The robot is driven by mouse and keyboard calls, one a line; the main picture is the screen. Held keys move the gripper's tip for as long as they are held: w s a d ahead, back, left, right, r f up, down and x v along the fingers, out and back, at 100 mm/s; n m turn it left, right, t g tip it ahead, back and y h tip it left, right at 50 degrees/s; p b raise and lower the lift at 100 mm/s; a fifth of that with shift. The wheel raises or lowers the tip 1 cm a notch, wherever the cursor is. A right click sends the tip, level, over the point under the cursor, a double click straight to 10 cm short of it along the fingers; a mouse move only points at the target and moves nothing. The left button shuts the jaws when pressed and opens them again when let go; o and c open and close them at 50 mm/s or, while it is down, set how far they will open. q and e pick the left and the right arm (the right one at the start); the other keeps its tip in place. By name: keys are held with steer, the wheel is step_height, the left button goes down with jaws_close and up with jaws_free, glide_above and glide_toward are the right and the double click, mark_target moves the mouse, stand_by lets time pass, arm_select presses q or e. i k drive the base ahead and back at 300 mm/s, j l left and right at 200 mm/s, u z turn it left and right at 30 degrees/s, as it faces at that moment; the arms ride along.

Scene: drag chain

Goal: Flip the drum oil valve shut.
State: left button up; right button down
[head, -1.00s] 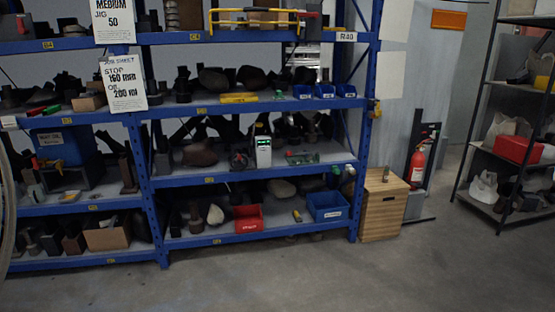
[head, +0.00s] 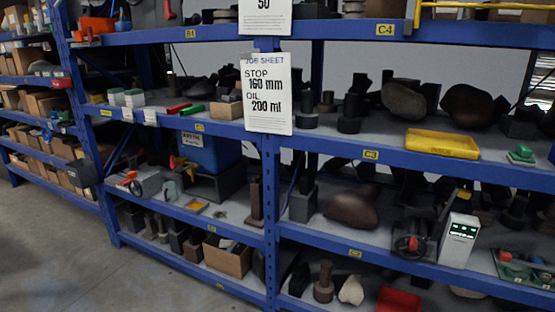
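A blue box-shaped drum (head: 212,154) with a small white label sits on a dark stand on the middle shelf, left of the job sheet. A small yellow and red part (head: 177,163), which looks like its valve, sticks out at the drum's left side. It is too small to tell whether the valve is open or shut. Neither of my grippers is in view.
A job sheet (head: 267,95) reading "STOP 160 mm, OIL 200 ml" hangs on the blue rack upright (head: 271,180). A yellow tray (head: 441,143) and a white device with a green display (head: 459,240) stand on shelves at right. The floor (head: 60,250) at lower left is clear.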

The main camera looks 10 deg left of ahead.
mark_target(173, 164)
steer(key=i+j+u, duration=0.2)
steer(key=i+u, duration=0.95)
steer(key=i+l+u, duration=0.35)
steer(key=i+j+z, duration=0.2)
steer(key=i+j, duration=1.15)
steer(key=i, duration=0.15)
steer(key=i+j+z, duration=0.2)
steer(key=i+j, duration=0.1)
steer(key=j, duration=0.1)
